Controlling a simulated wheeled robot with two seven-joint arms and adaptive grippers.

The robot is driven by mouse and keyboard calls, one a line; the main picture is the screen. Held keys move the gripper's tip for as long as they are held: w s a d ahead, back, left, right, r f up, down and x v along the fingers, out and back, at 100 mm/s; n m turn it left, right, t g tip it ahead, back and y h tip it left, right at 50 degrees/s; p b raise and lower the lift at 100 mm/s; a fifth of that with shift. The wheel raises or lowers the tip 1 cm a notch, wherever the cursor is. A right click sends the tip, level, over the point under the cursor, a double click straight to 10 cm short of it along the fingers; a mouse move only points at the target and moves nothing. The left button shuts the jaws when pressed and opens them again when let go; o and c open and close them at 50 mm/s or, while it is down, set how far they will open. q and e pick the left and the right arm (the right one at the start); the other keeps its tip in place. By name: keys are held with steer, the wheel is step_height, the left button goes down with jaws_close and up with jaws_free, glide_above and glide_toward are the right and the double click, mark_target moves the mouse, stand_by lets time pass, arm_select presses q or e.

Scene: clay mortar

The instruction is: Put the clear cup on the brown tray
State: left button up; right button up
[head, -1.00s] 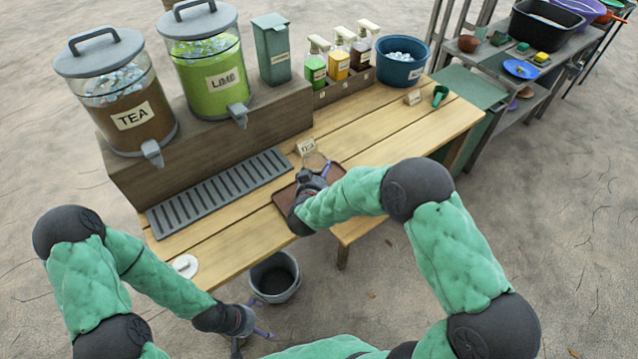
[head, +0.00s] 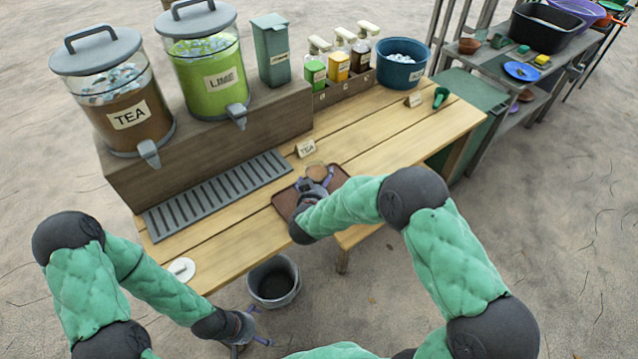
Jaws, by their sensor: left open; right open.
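The brown tray (head: 284,203) lies on the wooden table near its front edge, partly hidden under my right forearm and gripper. What looks like the clear cup (head: 315,170) stands at the tray's far side, small and partly covered by the gripper. Whether its base is fully on the tray is hard to see. My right gripper (head: 318,184) is open, just in front of the cup with its fingers spread near it. My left gripper (head: 262,325) is open and empty, low in front of the table, below the grey bucket.
A TEA card (head: 306,148) stands behind the cup. A slotted drip grate (head: 218,194) lies left of the tray, below the tea dispenser (head: 128,115) and lime dispenser (head: 213,80). A grey bucket (head: 273,282) stands on the ground. The table's right side is largely clear.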

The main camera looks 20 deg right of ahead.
steer(key=shift+r, duration=0.2)
steer(key=p+v, duration=0.4)
steer(key=v, duration=0.8)
